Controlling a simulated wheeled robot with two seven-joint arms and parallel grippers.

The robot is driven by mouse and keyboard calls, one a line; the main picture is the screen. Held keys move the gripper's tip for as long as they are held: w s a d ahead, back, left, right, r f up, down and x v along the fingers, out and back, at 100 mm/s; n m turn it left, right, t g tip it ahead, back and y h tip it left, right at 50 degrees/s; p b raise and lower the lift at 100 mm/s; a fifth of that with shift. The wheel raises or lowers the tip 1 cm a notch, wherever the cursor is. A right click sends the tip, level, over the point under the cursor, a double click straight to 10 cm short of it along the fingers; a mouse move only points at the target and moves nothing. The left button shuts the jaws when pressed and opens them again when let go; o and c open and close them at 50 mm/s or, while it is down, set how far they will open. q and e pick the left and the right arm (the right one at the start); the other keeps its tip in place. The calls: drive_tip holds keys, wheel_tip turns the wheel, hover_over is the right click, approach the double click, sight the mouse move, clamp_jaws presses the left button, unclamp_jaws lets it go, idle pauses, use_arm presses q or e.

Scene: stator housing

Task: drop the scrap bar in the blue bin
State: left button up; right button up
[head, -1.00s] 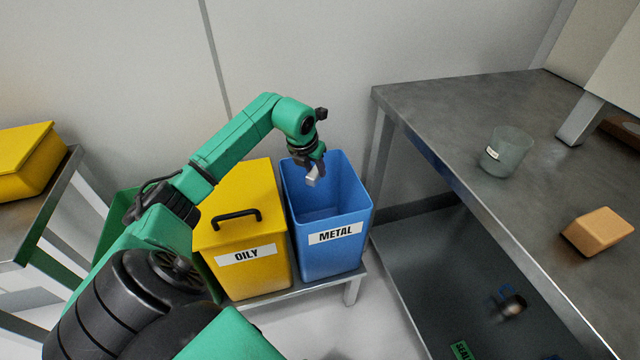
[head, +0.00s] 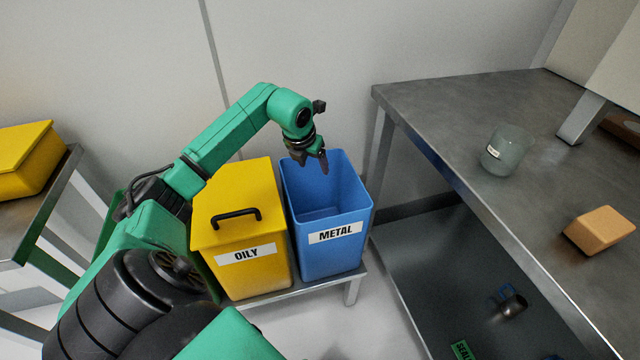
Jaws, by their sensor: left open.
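The blue bin (head: 331,258), labelled METAL, stands open-topped on a low stand in the middle of the head view. My left gripper (head: 314,168) is over the bin's opening, pointing down, open and with nothing between its fingers. The scrap bar is not visible now; the near wall hides much of the bin's floor. My right gripper is not in view.
A yellow lidded bin (head: 240,278) labelled OILY stands left of the blue bin. A metal workbench (head: 430,110) at right holds a glass beaker (head: 507,150) and an orange block (head: 599,231). Its lower shelf (head: 440,270) carries a small dark item (head: 512,303).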

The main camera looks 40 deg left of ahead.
use_arm(q)
drive_tip(key=v, duration=1.1)
drive_tip(key=shift+s+r, duration=0.25)
drive_tip(key=shift+r, duration=0.05)
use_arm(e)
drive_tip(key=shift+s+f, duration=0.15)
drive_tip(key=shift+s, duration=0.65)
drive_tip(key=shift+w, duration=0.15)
